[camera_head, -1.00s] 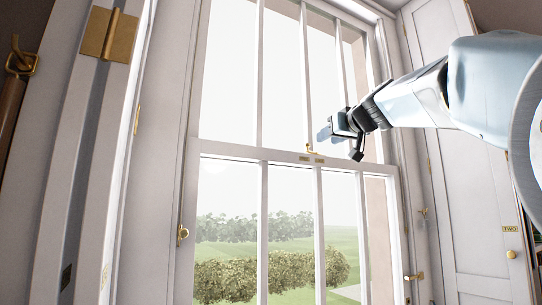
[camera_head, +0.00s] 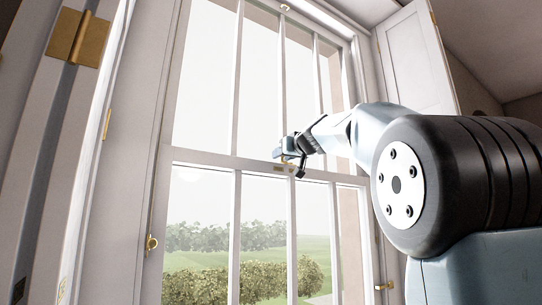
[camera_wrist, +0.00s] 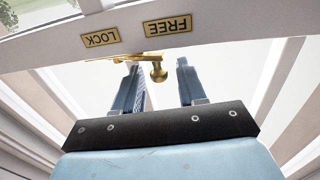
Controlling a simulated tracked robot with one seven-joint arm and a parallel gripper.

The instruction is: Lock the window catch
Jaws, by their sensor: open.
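The brass window catch (camera_wrist: 158,70) is on the meeting rail of the sash window. In the wrist view its round knob shows in the gap between the fingers of my gripper (camera_wrist: 157,67), with space on both sides. My gripper is open and appears not to touch the knob. Two brass plates on the rail, LOCK (camera_wrist: 100,38) and FREE (camera_wrist: 168,26), appear upside down beyond the catch. In the head view my gripper (camera_head: 281,154) is at the rail and covers most of the catch.
The window rail (camera_head: 225,161) runs across mid-view, with vertical glazing bars above and below. A brass fitting (camera_head: 151,244) is on the left frame and another (camera_head: 384,286) on the lower right. A shutter (camera_head: 418,62) stands at right.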

